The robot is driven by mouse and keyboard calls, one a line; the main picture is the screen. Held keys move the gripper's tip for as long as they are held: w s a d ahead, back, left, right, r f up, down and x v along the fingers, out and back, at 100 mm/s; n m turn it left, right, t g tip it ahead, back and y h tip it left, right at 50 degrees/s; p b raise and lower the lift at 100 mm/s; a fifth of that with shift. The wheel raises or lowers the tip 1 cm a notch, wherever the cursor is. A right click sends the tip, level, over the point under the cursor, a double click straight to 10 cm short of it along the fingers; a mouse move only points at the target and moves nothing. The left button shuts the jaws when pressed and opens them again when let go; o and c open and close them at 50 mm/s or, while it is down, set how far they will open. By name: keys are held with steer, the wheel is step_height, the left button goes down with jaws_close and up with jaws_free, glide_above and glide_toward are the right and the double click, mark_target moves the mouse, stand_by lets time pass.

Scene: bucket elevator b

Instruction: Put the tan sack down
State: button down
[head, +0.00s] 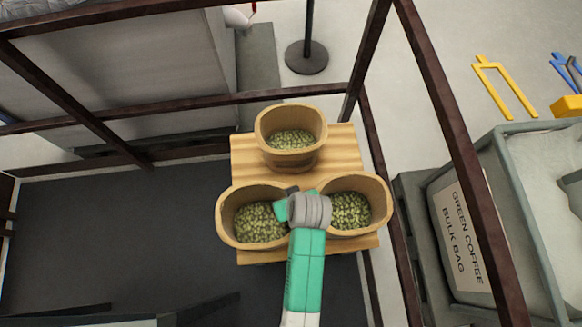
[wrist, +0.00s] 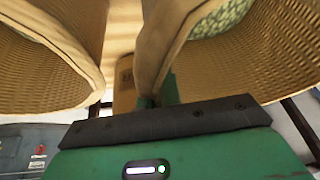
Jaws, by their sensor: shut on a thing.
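Three tan, woven, open-topped sacks of green beans are upright in the head view: one at the back (head: 290,161), one at the front left (head: 225,218) and one at the front right (head: 380,200). My gripper (head: 290,196) is between the two front sacks, and my wrist covers part of their facing rims. In the wrist view my gripper (wrist: 157,98) is shut on the rim of the tan sack on the right (wrist: 250,65). Another sack (wrist: 50,60) fills the left side. Whether the held sack touches the wood below is hidden.
The sacks are over a slatted wooden platform (head: 345,145) with some bare wood at the back. Dark brown frame bars (head: 455,130) cross around it. A grey bin labelled green coffee bulk bag (head: 460,235) is at the right. Dark floor (head: 120,230) lies left.

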step_height(320, 180, down, 4)
steer(key=shift+r+b, duration=0.25)
steer(key=shift+b, duration=0.6)
steer(key=shift+r, duration=0.1)
steer(key=c, duration=2)
jaws_free()
steer(key=shift+f, duration=0.2)
steer(key=o, duration=0.4)
steer(key=p+v, duration=0.4)
steer(key=v, duration=0.8)
steer(key=shift+s+d+r, duration=0.1)
